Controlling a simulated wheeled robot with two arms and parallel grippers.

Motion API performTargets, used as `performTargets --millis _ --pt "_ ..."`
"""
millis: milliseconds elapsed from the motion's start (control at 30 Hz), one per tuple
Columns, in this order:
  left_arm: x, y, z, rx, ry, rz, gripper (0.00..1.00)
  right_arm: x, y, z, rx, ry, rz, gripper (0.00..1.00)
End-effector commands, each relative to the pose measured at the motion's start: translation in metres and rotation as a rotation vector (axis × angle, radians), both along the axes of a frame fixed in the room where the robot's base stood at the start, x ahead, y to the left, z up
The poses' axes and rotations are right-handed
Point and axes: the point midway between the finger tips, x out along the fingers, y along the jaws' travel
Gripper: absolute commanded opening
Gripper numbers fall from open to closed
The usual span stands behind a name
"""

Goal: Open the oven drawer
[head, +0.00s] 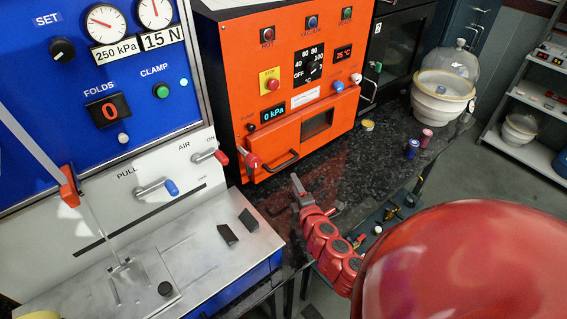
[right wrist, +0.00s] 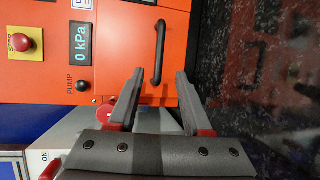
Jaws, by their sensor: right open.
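The orange oven (head: 230,60) stands at the centre of the head view. Its drawer front (head: 262,146) is low on the face, has a small dark window, and looks shut. A dark bar handle (head: 281,163) is fixed to the drawer front; it also shows upright in the right wrist view (right wrist: 160,52). My right gripper (head: 296,180) is in front of the drawer, close to the handle. In the right wrist view its two grey fingers (right wrist: 160,73) are apart and empty, and the handle lies beyond their tips, apart from them.
A red-tipped lever (head: 252,160) sticks out left of the handle. The blue folding machine (head: 60,90) with its metal plate stands left. A yellow-topped tin (head: 367,125), small cylinders (head: 412,147) and a domed white pot (head: 440,105) stand on the black counter. Counter before the drawer is clear.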

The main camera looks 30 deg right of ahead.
Motion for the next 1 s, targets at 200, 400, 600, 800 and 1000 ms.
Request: performTargets --millis 200,400,600,800,1000 --pt "0.0 0.0 0.01 0.0 0.0 0.0 0.5 0.037 -0.01 -0.005 0.004 0.0 0.003 0.5" --pt "0.0 0.0 0.017 0.0 0.0 0.0 0.5 0.066 -0.02 -0.011 0.006 0.0 0.001 0.5" --pt "0.0 0.0 0.022 0.0 0.0 0.0 0.5 0.092 -0.028 -0.016 0.006 -0.001 0.002 0.5" --pt "0.0 0.0 0.022 0.0 0.0 0.0 0.5 0.109 -0.036 -0.02 0.003 -0.002 -0.001 0.5" --pt "0.0 0.0 0.022 0.0 0.0 0.0 0.5 0.115 -0.037 -0.023 0.003 0.001 0.003 0.5"
